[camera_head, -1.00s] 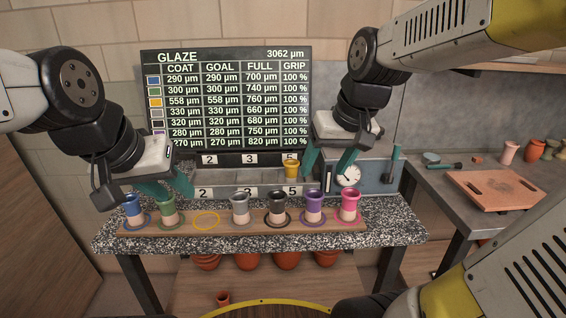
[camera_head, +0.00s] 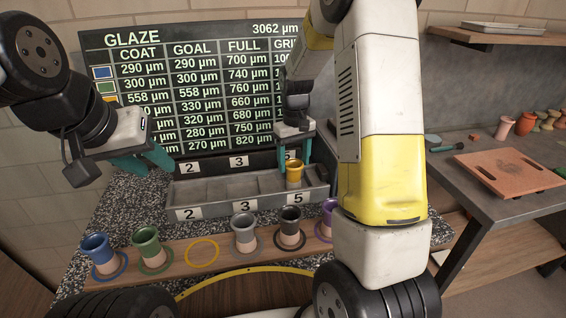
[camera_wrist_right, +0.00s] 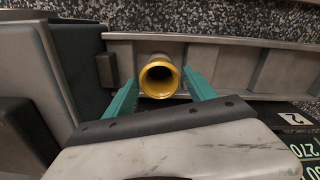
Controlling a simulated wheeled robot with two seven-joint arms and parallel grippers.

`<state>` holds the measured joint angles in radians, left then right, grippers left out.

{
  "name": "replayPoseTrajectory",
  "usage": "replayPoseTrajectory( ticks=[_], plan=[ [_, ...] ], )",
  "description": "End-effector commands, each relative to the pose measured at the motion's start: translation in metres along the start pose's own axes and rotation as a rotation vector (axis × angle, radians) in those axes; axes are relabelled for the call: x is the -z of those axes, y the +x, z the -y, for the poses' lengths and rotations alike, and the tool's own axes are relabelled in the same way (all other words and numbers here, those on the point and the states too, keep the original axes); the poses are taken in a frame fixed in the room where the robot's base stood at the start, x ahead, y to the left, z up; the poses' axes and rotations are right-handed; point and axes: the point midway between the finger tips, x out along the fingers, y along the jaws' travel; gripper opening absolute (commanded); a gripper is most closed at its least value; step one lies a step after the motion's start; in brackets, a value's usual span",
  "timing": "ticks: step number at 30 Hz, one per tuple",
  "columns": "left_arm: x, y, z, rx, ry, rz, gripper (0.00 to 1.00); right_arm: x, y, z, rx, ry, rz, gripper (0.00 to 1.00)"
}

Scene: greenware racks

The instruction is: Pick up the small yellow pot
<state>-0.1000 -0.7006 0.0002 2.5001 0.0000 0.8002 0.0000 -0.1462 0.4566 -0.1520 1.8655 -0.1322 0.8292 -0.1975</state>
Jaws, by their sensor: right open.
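The small yellow pot (camera_head: 294,172) stands upright in the rightmost compartment, marked 5, of the grey trough (camera_head: 243,207). In the right wrist view the pot (camera_wrist_right: 159,77) shows its open yellow mouth. My right gripper (camera_head: 294,156) is at the pot, its teal fingers open on either side of it. In the right wrist view the fingers of the right gripper (camera_wrist_right: 160,90) flank the pot with a narrow gap on each side. My left gripper (camera_head: 150,160) is on the left, above the counter and away from the pot; its fingers overlap, so its opening is unclear.
A wooden board (camera_head: 175,263) in front holds blue (camera_head: 95,247), green (camera_head: 147,243), grey (camera_head: 243,226), black (camera_head: 290,222) and purple pots; a yellow ring (camera_head: 202,251) there is empty. The glaze display (camera_head: 190,90) stands behind the trough. My right arm hides the board's right end.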

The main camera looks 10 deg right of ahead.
Motion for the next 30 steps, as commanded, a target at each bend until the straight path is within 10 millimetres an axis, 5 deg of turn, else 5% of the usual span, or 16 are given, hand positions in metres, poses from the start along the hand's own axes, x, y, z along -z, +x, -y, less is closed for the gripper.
replayPoseTrajectory(
  ticks=[10, 20, 30],
  plan=[
    [0.000, 0.000, 0.000, 0.000, 0.000, 0.000, 0.36, 0.000, 0.048, -0.001, 0.001, 0.001, 0.002, 0.64],
    [0.000, 0.000, 0.000, 0.000, 0.000, 0.000, 0.36, 0.001, 0.056, -0.001, 0.001, 0.001, -0.001, 0.64],
    [0.000, 0.000, 0.000, 0.000, 0.000, 0.000, 0.36, 0.001, 0.055, -0.001, 0.000, 0.001, -0.002, 0.00]
  ],
)
